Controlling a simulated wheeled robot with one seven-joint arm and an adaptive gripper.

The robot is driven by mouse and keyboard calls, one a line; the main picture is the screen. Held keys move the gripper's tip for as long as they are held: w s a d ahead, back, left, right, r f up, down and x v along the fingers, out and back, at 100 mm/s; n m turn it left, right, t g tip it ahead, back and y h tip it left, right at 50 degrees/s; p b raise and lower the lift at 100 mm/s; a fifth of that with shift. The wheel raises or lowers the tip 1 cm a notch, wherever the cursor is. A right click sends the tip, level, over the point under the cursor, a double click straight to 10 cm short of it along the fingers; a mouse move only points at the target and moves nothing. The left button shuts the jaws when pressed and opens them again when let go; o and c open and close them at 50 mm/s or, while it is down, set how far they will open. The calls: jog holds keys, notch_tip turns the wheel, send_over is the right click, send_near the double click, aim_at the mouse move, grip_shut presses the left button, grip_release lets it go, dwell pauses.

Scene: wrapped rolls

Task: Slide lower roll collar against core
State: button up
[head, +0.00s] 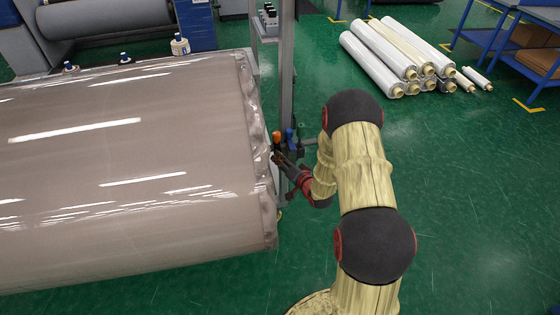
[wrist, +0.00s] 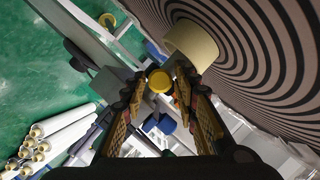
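A large wrapped roll (head: 130,170) fills the left of the head view, its right end beside my gripper. In the wrist view, the end of a roll (wrist: 265,60) shows dark and light spiral layers, with a tan core (wrist: 191,45) sticking out. My gripper (wrist: 160,78) is open, fingers apart and pointing toward the core area. A round yellow cap or knob (wrist: 160,80) shows between the fingertips; I cannot tell its depth or whether it touches them. A grey block (wrist: 112,82) lies left of the fingertips. I cannot tell which part is the collar. In the head view, my gripper (head: 282,160) is small and partly dark.
A grey upright post (head: 287,70) stands beside the roll's end, with an orange knob (head: 276,137) and a blue knob (head: 289,133). Several white rolls (head: 390,60) lie on the green floor behind. Blue tables (head: 535,60) stand at the far right.

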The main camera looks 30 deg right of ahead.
jog(key=shift+x, duration=0.8)
jog(key=c, duration=0.3)
jog(key=c, duration=0.4)
grip_shut()
